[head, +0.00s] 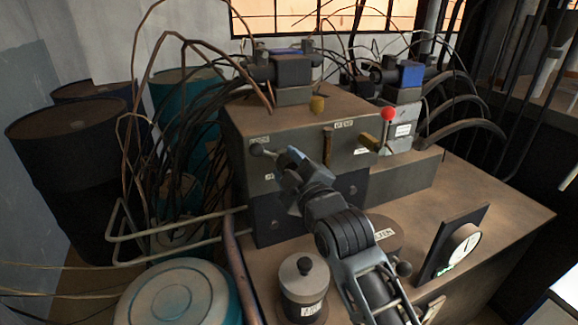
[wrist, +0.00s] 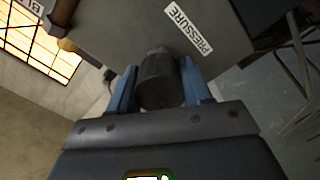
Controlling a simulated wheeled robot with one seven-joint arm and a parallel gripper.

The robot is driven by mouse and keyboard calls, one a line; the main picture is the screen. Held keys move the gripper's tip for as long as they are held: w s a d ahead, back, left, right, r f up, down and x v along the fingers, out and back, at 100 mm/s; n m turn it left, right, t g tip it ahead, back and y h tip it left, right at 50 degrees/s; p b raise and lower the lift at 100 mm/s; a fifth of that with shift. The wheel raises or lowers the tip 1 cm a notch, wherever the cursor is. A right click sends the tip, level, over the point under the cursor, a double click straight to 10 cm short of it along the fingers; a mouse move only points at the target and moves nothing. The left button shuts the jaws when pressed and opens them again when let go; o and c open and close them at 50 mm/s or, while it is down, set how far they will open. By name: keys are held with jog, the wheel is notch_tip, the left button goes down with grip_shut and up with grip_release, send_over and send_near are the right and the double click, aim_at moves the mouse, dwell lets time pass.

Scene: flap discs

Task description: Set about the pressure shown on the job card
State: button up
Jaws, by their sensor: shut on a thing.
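My gripper (head: 290,160) reaches the front of the grey-brown valve block (head: 300,125) in the head view. In the wrist view its two blue fingers (wrist: 158,75) stand on either side of a dark round knob (wrist: 160,88), and they are shut on it. A white label reading PRESSURE (wrist: 188,27) is beside the knob. A round white dial gauge (head: 464,244) stands on a dark plate at the right of the bench; its green mark shows, but the reading is too small to tell. I cannot make out the job card for certain.
A lidded pot (head: 303,287) stands near my arm. Hoses and cables crowd the left and back. Drums (head: 70,170) stand at left. The bench (head: 500,210) has bare room at right.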

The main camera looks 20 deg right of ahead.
jog(key=o, duration=1.1)
jog(key=shift+c, duration=0.2)
jog(key=shift+s, duration=0.1)
jog(key=s+b, duration=0.1)
jog(key=s, duration=0.6)
jog(key=shift+s, duration=0.3)
jog(key=shift+f, duration=0.1)
